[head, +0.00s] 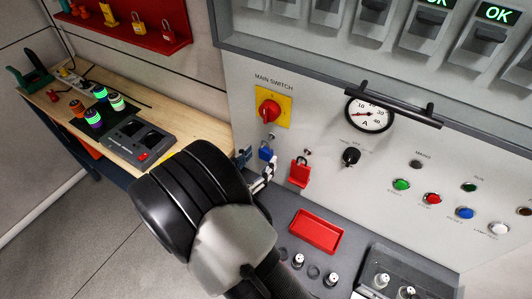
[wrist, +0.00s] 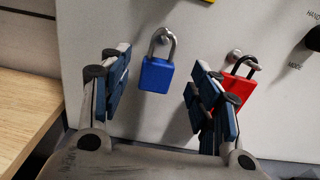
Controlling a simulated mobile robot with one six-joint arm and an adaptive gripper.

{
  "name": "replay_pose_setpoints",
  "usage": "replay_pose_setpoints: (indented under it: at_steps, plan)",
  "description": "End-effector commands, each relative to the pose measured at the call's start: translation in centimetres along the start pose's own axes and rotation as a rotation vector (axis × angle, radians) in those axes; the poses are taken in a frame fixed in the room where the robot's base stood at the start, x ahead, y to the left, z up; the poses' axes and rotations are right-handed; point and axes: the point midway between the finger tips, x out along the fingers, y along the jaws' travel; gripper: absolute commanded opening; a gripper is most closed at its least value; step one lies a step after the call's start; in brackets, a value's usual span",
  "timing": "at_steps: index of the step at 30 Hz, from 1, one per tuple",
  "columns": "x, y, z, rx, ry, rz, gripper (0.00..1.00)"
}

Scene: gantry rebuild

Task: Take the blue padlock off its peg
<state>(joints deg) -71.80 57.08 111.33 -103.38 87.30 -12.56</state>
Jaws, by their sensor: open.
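The blue padlock (wrist: 157,75) hangs upright by its silver shackle from a peg (wrist: 161,38) on the light grey panel. In the head view the blue padlock (head: 265,153) shows below the yellow and red main switch. My gripper (wrist: 157,90) is open, with one blue-padded finger on each side of the blue padlock and a gap on both sides. Neither finger visibly touches it. In the head view my gripper (head: 258,172) is just below and beside the padlock, partly hidden by my own arm.
A red padlock (wrist: 235,92) hangs on a peg just right, partly behind the right finger; it shows in the head view (head: 299,174). The main switch (head: 270,110) is above. A red tray (head: 318,229) lies on the ledge below. A wooden bench (head: 205,127) stands left.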

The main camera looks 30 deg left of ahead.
Motion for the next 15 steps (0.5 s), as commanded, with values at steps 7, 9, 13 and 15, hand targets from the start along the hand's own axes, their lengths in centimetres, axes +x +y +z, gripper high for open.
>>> replay_pose_setpoints:
  at_steps: [7,9,13,15]
  plan:
    - [3.3,0.1,0.3,0.003,0.0,-0.004,0.57]
    - [4.2,0.1,0.2,0.001,0.0,-0.003,0.57]
    - [5.1,0.2,0.3,0.001,0.0,0.0,0.57]
    - [5.2,0.2,0.3,0.0,0.0,0.001,0.57]
